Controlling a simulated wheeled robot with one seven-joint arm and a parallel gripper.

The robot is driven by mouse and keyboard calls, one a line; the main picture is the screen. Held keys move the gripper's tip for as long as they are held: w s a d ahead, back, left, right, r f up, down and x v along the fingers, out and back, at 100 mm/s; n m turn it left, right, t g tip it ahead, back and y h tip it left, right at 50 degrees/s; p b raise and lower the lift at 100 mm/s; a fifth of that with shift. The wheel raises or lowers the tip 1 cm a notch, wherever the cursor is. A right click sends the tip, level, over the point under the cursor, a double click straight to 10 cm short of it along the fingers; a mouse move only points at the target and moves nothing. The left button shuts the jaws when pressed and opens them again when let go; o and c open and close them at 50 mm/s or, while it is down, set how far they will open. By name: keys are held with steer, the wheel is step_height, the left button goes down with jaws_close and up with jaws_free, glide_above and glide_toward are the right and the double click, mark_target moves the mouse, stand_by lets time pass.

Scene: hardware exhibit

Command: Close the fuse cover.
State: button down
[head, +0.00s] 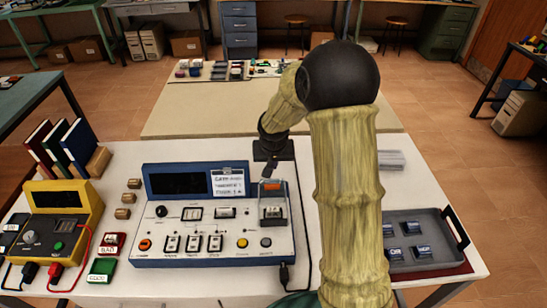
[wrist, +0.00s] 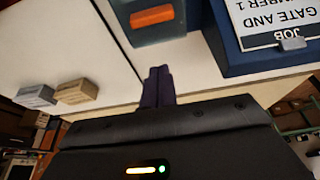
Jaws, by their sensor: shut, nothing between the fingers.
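The fuse cover (head: 272,187) is at the right of the white and blue test panel (head: 215,215). It looks raised, with an orange strip along its upper edge, above a fuse holder (head: 272,214). In the wrist view the orange strip of the cover (wrist: 152,16) shows at the top, in a dark frame. My gripper (head: 267,172) is just behind the cover, pointing down, with its fingers shut and empty. In the wrist view the shut fingers (wrist: 158,72) are close to the cover; I cannot tell whether they touch it.
A job card (head: 228,182) is clipped to the panel's raised back, left of my gripper. A yellow meter (head: 65,215) stands at the left. A grey tray (head: 420,262) with several blocks is at the right. Small wooden blocks (head: 122,213) lie left of the panel.

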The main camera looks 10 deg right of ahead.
mark_target(273, 179)
steer(key=x, duration=0.3)
steer(key=shift+a+f, duration=0.1)
steer(key=shift+f, duration=0.35)
steer(key=shift+s+a, duration=0.15)
steer(key=shift+s, duration=0.8)
steer(key=shift+s+a, duration=0.15)
steer(key=shift+s, duration=0.85)
steer(key=shift+a, duration=0.1)
